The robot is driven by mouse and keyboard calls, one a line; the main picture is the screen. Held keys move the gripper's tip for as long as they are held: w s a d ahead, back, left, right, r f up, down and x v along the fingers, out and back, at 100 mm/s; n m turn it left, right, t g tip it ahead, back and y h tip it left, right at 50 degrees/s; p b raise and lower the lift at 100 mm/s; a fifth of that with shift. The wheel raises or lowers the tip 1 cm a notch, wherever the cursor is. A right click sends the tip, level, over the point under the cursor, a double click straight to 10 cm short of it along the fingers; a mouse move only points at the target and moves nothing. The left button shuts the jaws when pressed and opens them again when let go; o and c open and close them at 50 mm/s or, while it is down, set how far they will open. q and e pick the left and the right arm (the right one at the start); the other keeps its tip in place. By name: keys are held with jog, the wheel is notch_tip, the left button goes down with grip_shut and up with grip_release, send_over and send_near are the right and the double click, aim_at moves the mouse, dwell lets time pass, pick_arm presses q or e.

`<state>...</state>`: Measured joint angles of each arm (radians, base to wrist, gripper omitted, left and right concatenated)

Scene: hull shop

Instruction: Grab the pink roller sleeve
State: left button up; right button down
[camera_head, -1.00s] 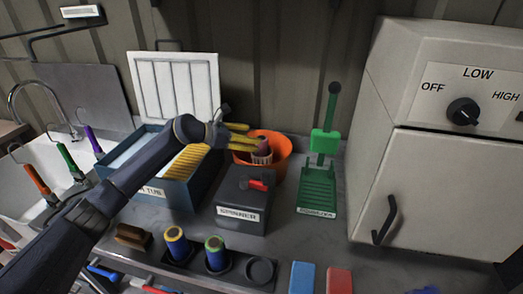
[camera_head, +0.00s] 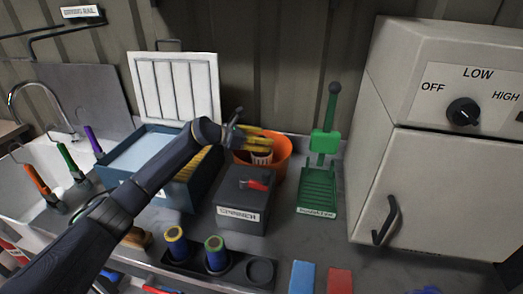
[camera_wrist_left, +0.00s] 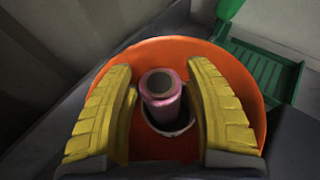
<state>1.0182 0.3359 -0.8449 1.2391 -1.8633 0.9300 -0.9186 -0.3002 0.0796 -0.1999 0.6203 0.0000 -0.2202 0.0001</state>
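The pink roller sleeve (camera_wrist_left: 161,92) stands upright, with its hollow top showing, in a pale round holder (camera_wrist_left: 167,122) inside an orange bucket (camera_wrist_left: 225,62). My left gripper (camera_wrist_left: 163,108) has its two yellow fingers on either side of the sleeve. A gap shows between the sleeve and the right finger; the left finger is very close to it, and I cannot tell if it touches. In the head view the left gripper (camera_head: 258,146) is over the orange bucket (camera_head: 281,160) and hides most of the sleeve. My right gripper is not in view.
A dark grey box with a red handle (camera_head: 243,205) stands in front of the bucket. Two rollers (camera_head: 216,255) stand in a dark tray at the front.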

pick_arm(q)
jog(key=c, duration=0.9)
